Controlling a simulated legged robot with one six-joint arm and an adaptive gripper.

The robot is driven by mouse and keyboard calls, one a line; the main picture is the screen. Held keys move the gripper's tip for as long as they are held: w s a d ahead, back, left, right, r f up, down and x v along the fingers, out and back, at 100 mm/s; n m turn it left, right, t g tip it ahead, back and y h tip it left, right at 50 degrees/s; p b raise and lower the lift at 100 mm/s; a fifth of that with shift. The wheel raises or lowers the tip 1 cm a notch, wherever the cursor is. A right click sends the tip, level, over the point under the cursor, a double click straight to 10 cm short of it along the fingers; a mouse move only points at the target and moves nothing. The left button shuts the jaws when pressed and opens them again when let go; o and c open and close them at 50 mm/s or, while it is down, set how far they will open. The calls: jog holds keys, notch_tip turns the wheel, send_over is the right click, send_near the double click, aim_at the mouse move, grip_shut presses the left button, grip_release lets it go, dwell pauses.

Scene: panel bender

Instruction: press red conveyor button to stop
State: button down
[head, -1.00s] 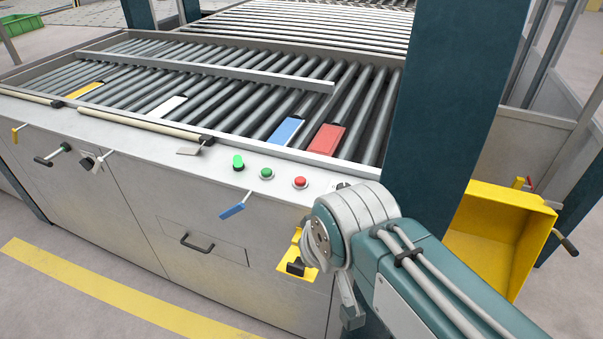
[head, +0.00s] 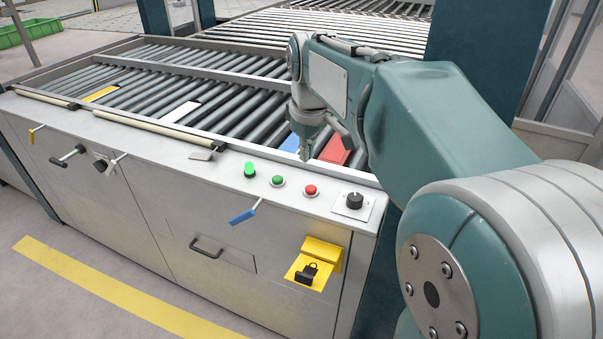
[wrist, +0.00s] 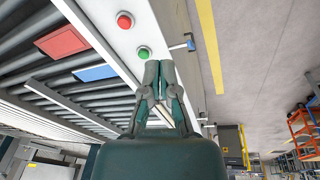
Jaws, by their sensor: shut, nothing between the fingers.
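The red button (head: 311,190) sits on the white front ledge of the conveyor, between a green button (head: 277,181) and a black knob (head: 354,201). In the wrist view the red button (wrist: 125,20) is near the top, beyond the green button (wrist: 143,53). My gripper (wrist: 159,64) is shut and empty, its fingertips appearing just below the green button in that view. In the head view my gripper (head: 305,158) points down above the ledge, behind the red button in the picture. I cannot tell its exact height, but it appears apart from the red button.
A lit green switch (head: 249,169) stands left of the buttons. A blue-handled lever (head: 243,215) sticks out of the front panel. Red (head: 336,150) and blue plates (wrist: 96,73) lie on the rollers behind. A yellow lock plate (head: 315,264) is below the ledge.

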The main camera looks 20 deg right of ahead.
aim_at(311, 188)
jog(key=w+d+f+n+g, duration=0.1)
jog(key=w+d+f, duration=0.1)
jog(key=w, duration=0.3)
jog(key=w+d+f+n+g, duration=0.1)
jog(key=w+d+f+n, duration=0.1)
jog(key=w+d, duration=0.2)
jog(key=shift+w+f, duration=0.3)
jog(key=shift+w, duration=0.9)
jog(key=shift+d, duration=0.1)
notch_tip(311, 188, down, 14)
jog(key=shift+f, duration=0.1)
